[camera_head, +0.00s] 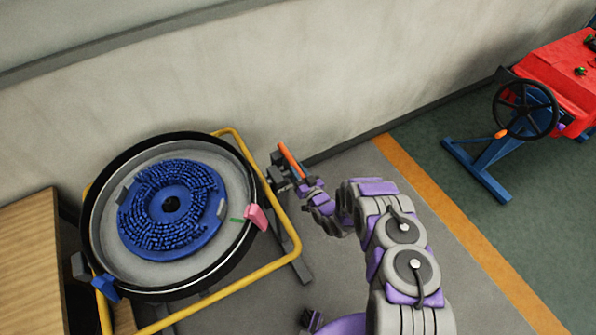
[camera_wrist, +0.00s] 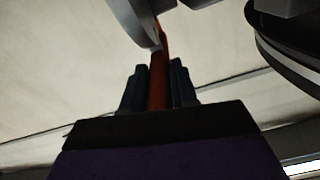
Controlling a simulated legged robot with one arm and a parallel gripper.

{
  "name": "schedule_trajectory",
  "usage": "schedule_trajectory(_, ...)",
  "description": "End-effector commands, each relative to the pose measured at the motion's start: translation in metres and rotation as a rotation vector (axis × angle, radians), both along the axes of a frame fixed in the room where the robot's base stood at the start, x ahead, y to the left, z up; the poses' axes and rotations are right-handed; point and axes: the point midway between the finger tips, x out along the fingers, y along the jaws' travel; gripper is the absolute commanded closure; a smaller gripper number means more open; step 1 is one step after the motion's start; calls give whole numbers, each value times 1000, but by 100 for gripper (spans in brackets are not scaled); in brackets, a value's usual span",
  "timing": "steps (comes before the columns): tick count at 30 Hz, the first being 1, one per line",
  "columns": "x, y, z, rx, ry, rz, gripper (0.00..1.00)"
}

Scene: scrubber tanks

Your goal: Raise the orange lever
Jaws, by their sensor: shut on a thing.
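The orange lever (camera_head: 290,160) stands tilted on a dark grey mount (camera_head: 280,174), to the right of the round tank. My gripper (camera_head: 302,183) is at the lower part of the lever, at the end of my purple and grey arm. In the wrist view the lever (camera_wrist: 158,80) runs up between the two dark fingers of my gripper (camera_wrist: 158,83), which is shut on it. The lever's upper end in the wrist view passes behind a grey part.
The round tank (camera_head: 102,250) holds a blue brush disc (camera_head: 165,208) and has a yellow tube frame (camera_head: 285,225) close to the lever. A pale wall (camera_head: 330,90) stands behind. A blue stand with a black handwheel (camera_head: 525,108) is at the right. Grey floor lies around my arm.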

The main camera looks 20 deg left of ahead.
Motion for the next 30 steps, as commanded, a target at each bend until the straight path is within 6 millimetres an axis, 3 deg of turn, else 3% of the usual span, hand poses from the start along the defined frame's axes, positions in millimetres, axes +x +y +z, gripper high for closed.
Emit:
schedule_trajectory(11, 4, 3, 23, -94, 80, -2, 100)
schedule_trajectory(20, 15, 16, 56, -270, 226, -2, 100)
schedule_trajectory(30, 28, 29, 75, -431, 368, -4, 100)
